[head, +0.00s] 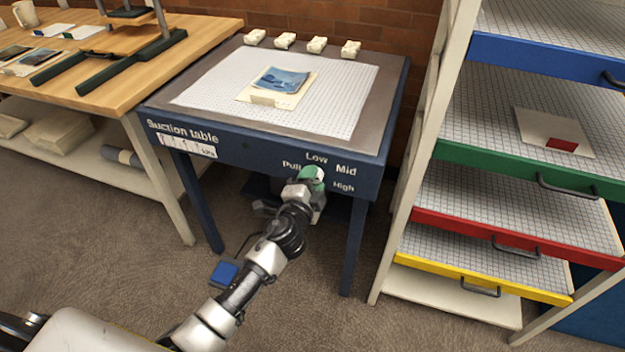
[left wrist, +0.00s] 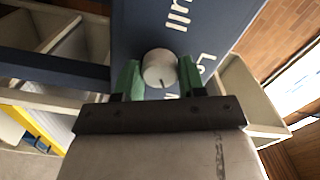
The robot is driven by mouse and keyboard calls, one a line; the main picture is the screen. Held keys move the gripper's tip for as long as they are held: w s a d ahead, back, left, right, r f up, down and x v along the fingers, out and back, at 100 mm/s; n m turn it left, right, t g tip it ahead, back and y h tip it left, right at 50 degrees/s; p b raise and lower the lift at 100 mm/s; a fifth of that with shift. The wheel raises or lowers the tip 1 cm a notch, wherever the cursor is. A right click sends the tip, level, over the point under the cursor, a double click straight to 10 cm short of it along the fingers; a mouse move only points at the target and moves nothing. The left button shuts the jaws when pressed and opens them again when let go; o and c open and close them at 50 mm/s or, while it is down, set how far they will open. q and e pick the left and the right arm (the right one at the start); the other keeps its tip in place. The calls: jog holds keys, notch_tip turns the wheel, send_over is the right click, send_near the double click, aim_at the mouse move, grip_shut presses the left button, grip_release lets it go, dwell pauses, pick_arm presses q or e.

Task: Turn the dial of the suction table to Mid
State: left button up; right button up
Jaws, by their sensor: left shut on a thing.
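The suction table (head: 240,152) is dark blue with a gridded white top. It stands at the centre of the head view. Its front carries the labels Pull, Low, Mid and High around the dial. The round, pale dial (left wrist: 159,67) shows in the left wrist view between two green fingertips. A thin dark mark on it points to the bottom of that picture, towards lettering mostly hidden by my gripper. My left gripper (head: 311,176) is shut on the dial, and it also shows in the left wrist view (left wrist: 160,80). My right gripper is out of view.
A sheet with a blue picture (head: 281,80) lies on the table top, with several small pale blocks behind it. A wooden bench (head: 190,42) stands at left, and a rack with coloured drawer fronts (head: 490,163) at right. A blue pedal-like object (head: 224,273) lies on the floor.

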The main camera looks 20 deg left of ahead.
pick_arm(q)
jog(key=shift+f, duration=0.1)
jog(key=o, duration=0.9)
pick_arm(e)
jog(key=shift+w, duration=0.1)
pick_arm(q)
jog(key=shift+o, duration=0.2)
jog(key=s, duration=1.1)
jog(key=shift+a, duration=0.2)
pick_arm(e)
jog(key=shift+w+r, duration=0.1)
